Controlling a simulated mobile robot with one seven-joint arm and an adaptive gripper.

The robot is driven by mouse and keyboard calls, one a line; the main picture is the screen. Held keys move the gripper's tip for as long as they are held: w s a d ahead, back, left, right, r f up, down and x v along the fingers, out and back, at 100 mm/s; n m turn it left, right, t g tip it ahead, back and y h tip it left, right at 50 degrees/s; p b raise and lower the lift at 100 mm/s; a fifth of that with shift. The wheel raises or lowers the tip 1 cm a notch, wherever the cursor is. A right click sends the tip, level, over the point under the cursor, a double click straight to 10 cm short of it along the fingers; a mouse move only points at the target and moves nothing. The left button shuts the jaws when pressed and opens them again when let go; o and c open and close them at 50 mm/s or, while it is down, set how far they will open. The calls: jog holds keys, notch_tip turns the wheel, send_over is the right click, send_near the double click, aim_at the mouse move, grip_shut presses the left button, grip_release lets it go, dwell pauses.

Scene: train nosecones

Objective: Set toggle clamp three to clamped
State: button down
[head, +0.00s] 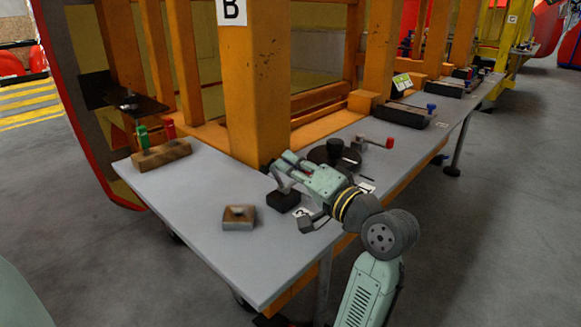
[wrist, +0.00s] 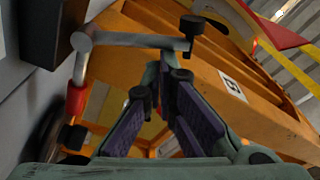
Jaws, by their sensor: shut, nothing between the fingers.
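A toggle clamp with a black base (head: 283,201) stands on the table, directly by my gripper (head: 284,168). A small tag lies beside this base; its number is too small to read surely. My gripper also shows in the wrist view (wrist: 163,72), with its purple-padded fingers shut and empty. There a clamp's grey bar (wrist: 125,40) crosses just beyond the fingertips and ends in a black tip (wrist: 194,27). Its red handle (wrist: 76,100) hangs to the left of the fingers. I cannot tell whether the fingers touch the bar. My arm hides part of the clamp in the head view.
The grey table (head: 185,205) holds a wooden block (head: 239,217), a wooden stand (head: 160,156) with green and red handles, and a red-handled device (head: 388,143) behind my wrist. An orange post (head: 255,90) rises close behind the clamp. The table's front left is mostly clear.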

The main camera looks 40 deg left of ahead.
aim_at(272, 171)
jog(key=shift+s+a+f+n+g+y+b, duration=0.15)
jog(key=shift+s+f+n+g+b, duration=0.1)
jog(key=shift+s+n+b, duration=0.65)
jog(key=shift+s+f+n+g+y+b, duration=0.2)
jog(key=shift+s+n+b, duration=0.3)
jog(key=shift+n+b, duration=0.75)
jog(key=shift+s+n, duration=0.25)
jog(key=shift+s+f, duration=0.1)
